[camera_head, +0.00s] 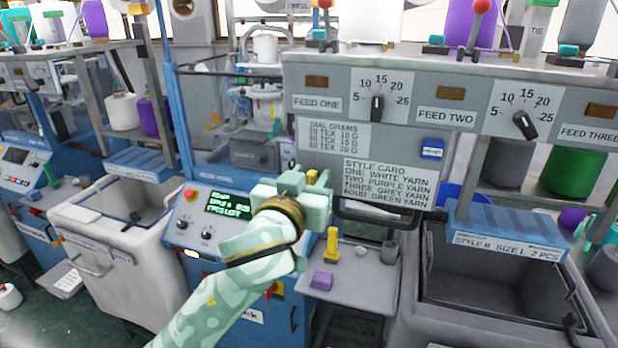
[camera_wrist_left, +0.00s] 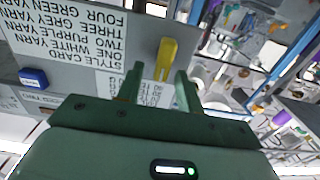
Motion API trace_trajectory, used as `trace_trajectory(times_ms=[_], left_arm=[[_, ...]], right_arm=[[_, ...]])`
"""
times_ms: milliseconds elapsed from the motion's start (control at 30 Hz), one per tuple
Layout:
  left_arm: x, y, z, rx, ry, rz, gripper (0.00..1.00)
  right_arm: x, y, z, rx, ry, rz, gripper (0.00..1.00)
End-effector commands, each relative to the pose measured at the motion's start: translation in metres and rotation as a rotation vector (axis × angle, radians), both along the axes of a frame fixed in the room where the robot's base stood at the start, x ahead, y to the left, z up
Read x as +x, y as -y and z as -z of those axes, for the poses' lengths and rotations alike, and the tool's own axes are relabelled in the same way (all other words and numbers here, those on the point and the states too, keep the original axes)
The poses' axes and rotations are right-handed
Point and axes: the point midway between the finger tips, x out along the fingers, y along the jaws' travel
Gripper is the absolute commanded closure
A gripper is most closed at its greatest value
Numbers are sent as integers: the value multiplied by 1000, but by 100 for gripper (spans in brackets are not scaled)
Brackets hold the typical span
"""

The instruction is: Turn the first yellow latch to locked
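A yellow latch (camera_wrist_left: 166,58) shows in the left wrist view on the grey panel, beside the style card, which appears upside down there. My left gripper (camera_wrist_left: 157,82) is open, its two green fingers apart, with the latch just beyond and between the fingertips. I cannot tell whether they touch it. In the head view my left gripper (camera_head: 312,180) is at the left edge of the panel, and only a bit of yellow (camera_head: 324,177) shows by its fingers. The gripper hides most of the latch. My right gripper is in neither view.
The style card (camera_head: 389,183) is right of the gripper, above a dark handle (camera_head: 376,216). A small shelf (camera_head: 352,291) below holds a yellow-topped tool (camera_head: 332,246) and a purple block (camera_head: 321,280). A blue control box (camera_head: 205,222) stands left of my arm, a grey bin (camera_head: 470,298) lower right.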

Motion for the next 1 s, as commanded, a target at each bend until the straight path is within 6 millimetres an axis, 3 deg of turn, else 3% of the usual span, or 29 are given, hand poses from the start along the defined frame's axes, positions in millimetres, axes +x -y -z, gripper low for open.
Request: trace_trajectory(times_ms=[267, 400, 767, 1000], left_arm=[[1, 1, 0, 0, 0, 0, 66], [1, 1, 0, 0, 0, 1, 100], [1, 1, -1, 29, 8, 1, 100], [0, 3, -2, 152, 45, 0, 100]], right_arm=[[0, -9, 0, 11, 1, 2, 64], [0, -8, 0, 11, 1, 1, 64], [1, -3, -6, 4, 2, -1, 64], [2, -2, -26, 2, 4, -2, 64]])
